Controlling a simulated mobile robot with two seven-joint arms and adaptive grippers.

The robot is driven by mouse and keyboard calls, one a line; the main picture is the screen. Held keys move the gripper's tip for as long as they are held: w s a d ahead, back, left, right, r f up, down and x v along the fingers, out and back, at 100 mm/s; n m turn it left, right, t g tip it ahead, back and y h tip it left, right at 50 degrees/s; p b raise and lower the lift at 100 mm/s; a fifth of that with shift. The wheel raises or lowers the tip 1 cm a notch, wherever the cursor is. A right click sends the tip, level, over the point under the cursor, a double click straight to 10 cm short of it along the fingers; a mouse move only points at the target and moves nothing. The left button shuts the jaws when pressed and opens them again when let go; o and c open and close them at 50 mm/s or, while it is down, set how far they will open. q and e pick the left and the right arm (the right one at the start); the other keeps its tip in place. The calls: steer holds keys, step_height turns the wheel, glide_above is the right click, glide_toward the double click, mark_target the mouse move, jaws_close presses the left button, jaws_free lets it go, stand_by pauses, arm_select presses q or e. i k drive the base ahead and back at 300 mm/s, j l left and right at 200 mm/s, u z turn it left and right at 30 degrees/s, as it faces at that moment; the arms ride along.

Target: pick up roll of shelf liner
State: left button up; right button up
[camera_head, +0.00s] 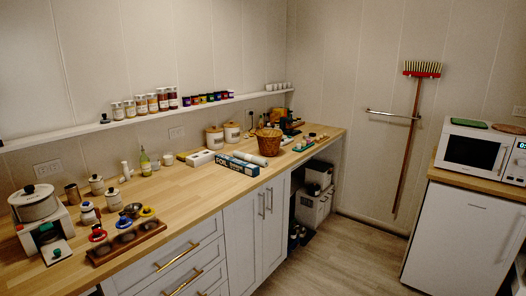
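A white roll (249,158), which looks like the roll of shelf liner, lies on the wooden countertop (190,205) toward its far half. It lies just behind and right of a long blue-and-white box (238,165), close to the counter's front edge. The wicker basket (269,142) stands right behind it. I cannot tell whether the roll touches the box or the basket. Neither of my grippers is in view.
A white box (201,158) lies left of the roll. A microwave (477,148) stands right. The wooden floor (345,255) between is clear.

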mark_target(251, 159)
steer(key=i+l, duration=0.2)
steer(key=i, duration=0.3)
steer(key=i+l+z, duration=0.15)
steer(key=i, duration=0.4)
steer(key=i+l, duration=0.15)
steer(key=i, duration=0.4)
